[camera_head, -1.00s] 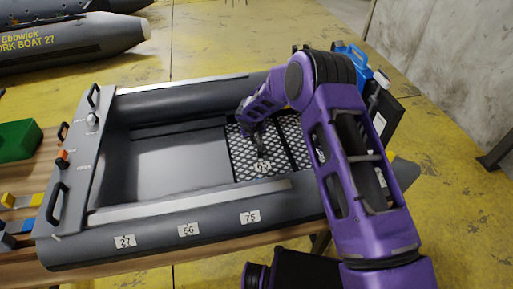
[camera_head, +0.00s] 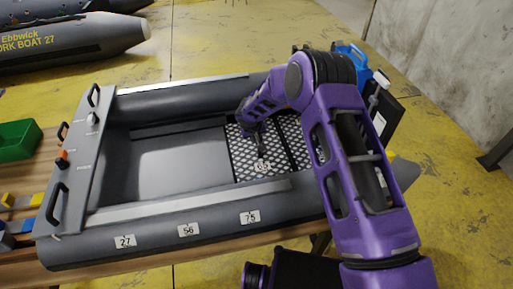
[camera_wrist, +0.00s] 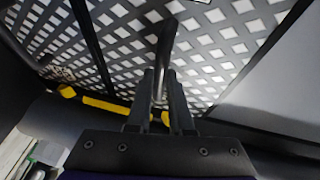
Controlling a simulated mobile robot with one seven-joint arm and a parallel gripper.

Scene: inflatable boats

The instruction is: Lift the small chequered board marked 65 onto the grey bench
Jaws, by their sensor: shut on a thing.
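The small chequered board (camera_head: 246,168) lies in the right part of the grey boat's floor, black with a pale lattice pattern. A small pale tag near its front edge is too blurred to read surely. My gripper (camera_head: 261,150) reaches down over the board. In the wrist view my gripper (camera_wrist: 160,92) is shut on an upright dark bar, seemingly the handle of the chequered board (camera_wrist: 215,48). The board looks level with the floor; I cannot tell whether it is clear of it.
A second chequered board (camera_head: 297,136) lies to the right, partly behind my arm. The boat's near tube (camera_head: 150,251) carries tags 27, 56 and 75. A green bin (camera_head: 18,140) stands at far left, blue jugs (camera_head: 350,58) behind my arm.

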